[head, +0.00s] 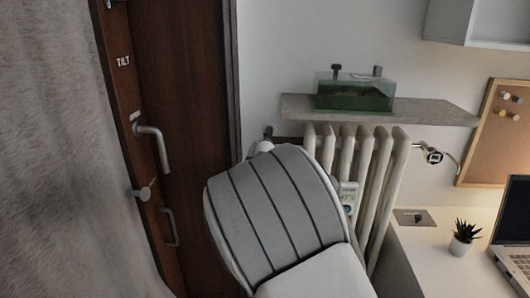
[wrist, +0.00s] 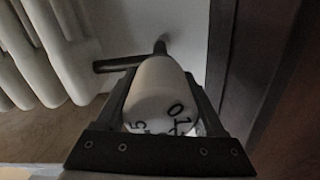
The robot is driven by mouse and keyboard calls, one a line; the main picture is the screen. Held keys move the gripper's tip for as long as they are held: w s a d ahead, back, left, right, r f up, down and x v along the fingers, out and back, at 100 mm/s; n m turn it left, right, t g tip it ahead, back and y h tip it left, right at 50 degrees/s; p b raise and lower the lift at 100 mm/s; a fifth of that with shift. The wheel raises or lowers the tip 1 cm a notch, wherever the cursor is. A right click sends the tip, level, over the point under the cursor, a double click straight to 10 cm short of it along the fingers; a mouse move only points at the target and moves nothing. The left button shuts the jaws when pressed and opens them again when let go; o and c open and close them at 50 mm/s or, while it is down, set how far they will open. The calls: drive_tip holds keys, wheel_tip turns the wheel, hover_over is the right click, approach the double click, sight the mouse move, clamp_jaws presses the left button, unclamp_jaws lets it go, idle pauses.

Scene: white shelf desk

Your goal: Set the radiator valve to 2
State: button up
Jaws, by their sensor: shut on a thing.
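The radiator valve (wrist: 158,88) is a white rounded knob on a dark pipe. In the wrist view it sits between the two dark fingers of my gripper (wrist: 160,76), which are shut on its sides. A 0 and what looks like a 1 show at the right of its near face, and what looks like a 5 at the left. The other marks are cut off by my gripper's base, and I cannot tell the setting. In the head view a small white part of the valve (head: 263,147) shows above my arm, which hides my gripper.
The white radiator (head: 362,150) stands right of the valve under a shelf (head: 430,109) with a green glass tank (head: 353,93). A brown door (head: 180,80) with handles is close at the left. A desk (head: 425,255) with a plant (head: 464,238) and laptop (head: 513,225) is at the right.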

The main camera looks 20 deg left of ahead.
drive_tip(key=shift+f+m+b, duration=0.15)
drive_tip(key=shift+m+b, duration=0.15)
drive_tip(key=shift+b, duration=0.15)
drive_tip(key=shift+f+m+b, duration=0.1)
drive_tip(key=shift+m+b, duration=0.5)
drive_tip(key=shift+b, duration=0.25)
drive_tip(key=m+b, duration=0.2)
drive_tip(key=b, duration=0.1)
drive_tip(key=m+b, duration=0.4)
drive_tip(key=shift+m, duration=0.4)
drive_tip(key=shift+r, duration=0.2)
drive_tip(key=o, duration=1.3)
drive_tip(key=shift+o, duration=0.2)
drive_tip(key=shift+s, duration=0.1)
